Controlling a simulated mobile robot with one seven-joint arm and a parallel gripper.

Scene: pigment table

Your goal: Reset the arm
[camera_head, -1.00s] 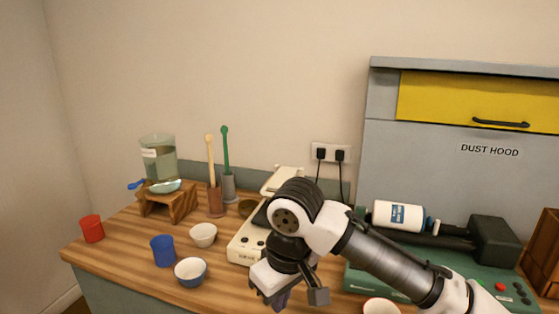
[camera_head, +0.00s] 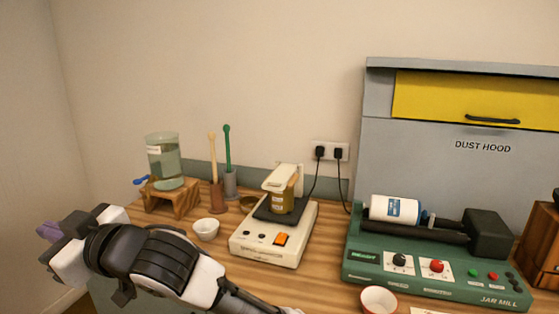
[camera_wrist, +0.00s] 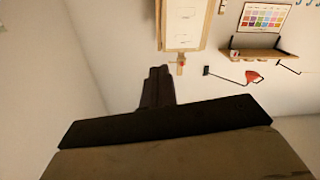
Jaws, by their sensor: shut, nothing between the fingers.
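My arm reaches across the front left of the table in the head view. My gripper (camera_head: 48,232) is at the far left, beyond the table's left edge, pointing left and away from the table things. In the wrist view the dark fingers (camera_wrist: 158,88) are together, with nothing between them. They point at a pale wall and touch nothing.
A glass beaker (camera_head: 163,155) is at the wooden stand (camera_head: 171,200). A white bowl (camera_head: 206,229) lies close to my arm. The scale (camera_head: 270,245) bears an amber jar (camera_head: 283,201). The green jar mill (camera_head: 440,270) and a red-rimmed bowl (camera_head: 379,300) are at right.

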